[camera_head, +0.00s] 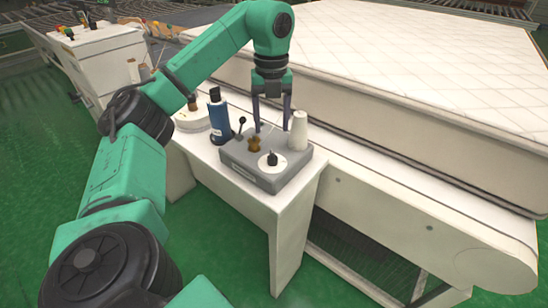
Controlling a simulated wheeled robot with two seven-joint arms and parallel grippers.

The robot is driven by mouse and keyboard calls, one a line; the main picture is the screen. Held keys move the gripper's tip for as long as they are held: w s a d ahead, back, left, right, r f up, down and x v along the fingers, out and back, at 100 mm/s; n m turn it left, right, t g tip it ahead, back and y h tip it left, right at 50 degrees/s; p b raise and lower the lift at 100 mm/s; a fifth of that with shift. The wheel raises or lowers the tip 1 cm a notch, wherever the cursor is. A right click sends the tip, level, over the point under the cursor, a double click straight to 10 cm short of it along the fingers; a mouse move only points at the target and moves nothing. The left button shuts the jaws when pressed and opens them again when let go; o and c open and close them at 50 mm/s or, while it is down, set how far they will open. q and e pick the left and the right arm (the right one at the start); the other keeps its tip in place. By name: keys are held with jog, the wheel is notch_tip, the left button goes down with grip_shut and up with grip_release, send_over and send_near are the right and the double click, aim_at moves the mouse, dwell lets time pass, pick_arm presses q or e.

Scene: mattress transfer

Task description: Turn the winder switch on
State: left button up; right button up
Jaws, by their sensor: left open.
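The winder (245,168), a grey box-like machine, sits on the near end of a white side table. On its top are a black knob on a white disc (272,161), a small brown part (254,143) and a thin lever with a black ball end (241,121). I cannot tell which of these is the switch, or its setting. A white thread cone (299,131) stands at its far right corner. My left gripper (272,129) points down over the far part of the winder, open and empty, its fingers between the lever and the cone. My right gripper is not in view.
A blue bottle (219,119) with a dark cap stands just left of the winder on the white table (286,205). A large quilted mattress (400,50) lies on the conveyor (420,215) behind and right. Another white cabinet (95,42) is at the far left. Green floor is clear in front.

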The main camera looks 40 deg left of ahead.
aim_at(272, 154)
pick_arm(q)
notch_tip(272, 154, down, 11)
jog(key=shift+w+r, duration=0.1)
jog(key=shift+r, duration=0.1)
grip_shut()
